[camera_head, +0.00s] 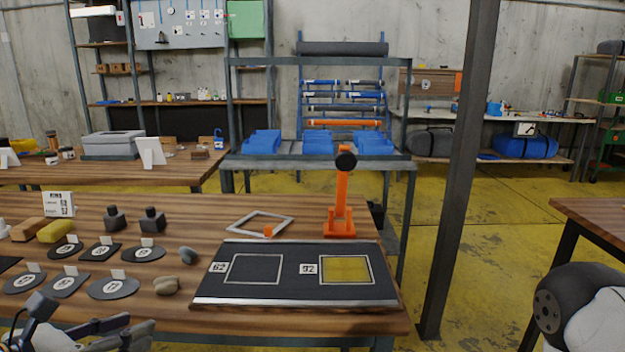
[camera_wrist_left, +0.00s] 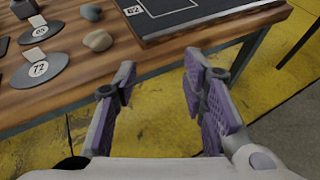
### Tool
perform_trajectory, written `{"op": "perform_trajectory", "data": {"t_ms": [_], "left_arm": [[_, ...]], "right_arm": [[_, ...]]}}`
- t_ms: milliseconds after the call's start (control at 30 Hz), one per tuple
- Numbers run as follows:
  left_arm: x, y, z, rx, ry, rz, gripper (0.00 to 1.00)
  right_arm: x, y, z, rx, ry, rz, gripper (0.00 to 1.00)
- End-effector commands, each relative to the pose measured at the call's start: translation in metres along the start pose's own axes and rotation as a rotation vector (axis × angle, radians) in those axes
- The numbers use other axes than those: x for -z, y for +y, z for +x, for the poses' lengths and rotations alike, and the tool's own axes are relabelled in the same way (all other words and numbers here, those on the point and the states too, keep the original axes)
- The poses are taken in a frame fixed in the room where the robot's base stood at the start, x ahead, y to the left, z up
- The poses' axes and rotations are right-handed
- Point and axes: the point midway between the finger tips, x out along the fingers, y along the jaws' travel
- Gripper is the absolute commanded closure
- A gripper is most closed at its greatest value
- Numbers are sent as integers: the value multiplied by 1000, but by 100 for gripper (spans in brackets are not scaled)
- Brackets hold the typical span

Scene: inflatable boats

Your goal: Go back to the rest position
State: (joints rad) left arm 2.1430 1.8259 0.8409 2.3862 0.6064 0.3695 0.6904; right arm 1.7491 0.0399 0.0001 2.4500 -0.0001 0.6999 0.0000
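My left gripper (camera_head: 108,336) is at the bottom left of the head view, in front of the wooden table's near edge. In the left wrist view the left gripper (camera_wrist_left: 160,98) shows two purple-padded fingers spread apart with nothing between them. Beyond the fingers are the table edge and yellow floor. Part of my right arm shows at the lower right of the head view; its gripper is out of view.
The wooden table (camera_head: 210,211) holds a dark board (camera_head: 290,270) with squares marked 62 and 92, an orange stand (camera_head: 341,205), a grey frame (camera_head: 259,224), numbered discs and stones (camera_head: 167,285). A steel post (camera_head: 461,170) stands right of the table. Yellow floor (camera_head: 500,230) is open beyond.

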Motion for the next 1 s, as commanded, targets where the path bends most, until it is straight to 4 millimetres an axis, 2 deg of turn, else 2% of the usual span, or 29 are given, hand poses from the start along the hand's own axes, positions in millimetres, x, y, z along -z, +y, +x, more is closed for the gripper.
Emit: {"op": "perform_trajectory", "data": {"t_ms": [33, 100, 167, 267, 367, 400, 500, 600, 700, 833, 1000], "left_arm": [[14, -26, 12, 69, 60, 88, 61], [37, -55, 24, 147, 135, 212, 61], [59, -80, 30, 223, 197, 329, 61], [103, -123, 32, 372, 299, 547, 61], [157, -166, 20, 563, 394, 813, 61], [181, -181, 10, 656, 425, 938, 61], [242, -208, -27, 922, 473, 1286, 61], [289, -215, -68, 1198, 453, 1629, 61], [317, -209, -99, 1428, 379, 1903, 61], [331, -200, -118, 1610, 279, 2117, 61], [335, -196, -122, 1662, 240, 2181, 61]], "right_arm": [[0, 0, 0, 0, 0, 0, 56], [0, 0, 0, 0, 0, 0, 56], [1, 0, 0, 0, 2, 0, 56], [1, 0, 0, 0, 3, 0, 56], [0, 0, 0, 0, 1, 0, 56], [0, 0, 0, 0, 0, 0, 56], [0, 0, 0, 0, 0, 0, 56], [0, 0, 0, 0, 1, 0, 56], [0, 0, 0, 0, 1, 0, 56], [0, 0, 0, 0, 1, 0, 56], [0, 0, 0, 0, 1, 0, 56]]}}
